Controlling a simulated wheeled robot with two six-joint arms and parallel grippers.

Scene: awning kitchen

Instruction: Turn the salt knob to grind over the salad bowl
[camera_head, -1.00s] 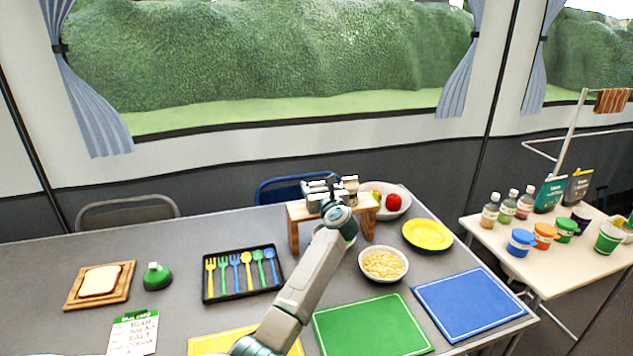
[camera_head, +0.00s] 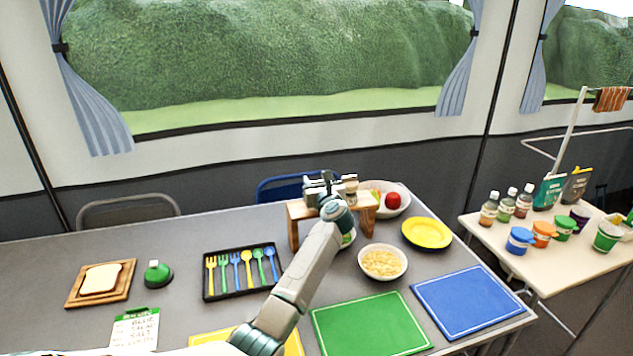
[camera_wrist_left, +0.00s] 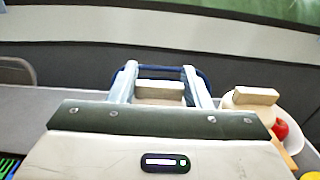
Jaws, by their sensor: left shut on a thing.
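A small wooden stand (camera_head: 366,215) stands at the back of the grey table, with grinder tops along its upper board. My left gripper (camera_head: 322,184) is above its left part, shut on a pale beige knob (camera_wrist_left: 159,90), which shows between the fingers in the left wrist view. I cannot read whether it is marked salt. A second pale knob (camera_wrist_left: 256,96) stands free to its right. Under the stand, a pale bowl with some green (camera_head: 348,239) is partly hidden by my left arm; it may be the salad bowl. My right gripper is not in view.
A bowl of yellow food (camera_head: 383,263) sits right of my arm, with a yellow plate (camera_head: 427,234) and a fruit bowl (camera_head: 402,207) behind. A cutlery tray (camera_head: 243,287) lies left. Green (camera_head: 372,325) and blue (camera_head: 468,304) mats lie in front.

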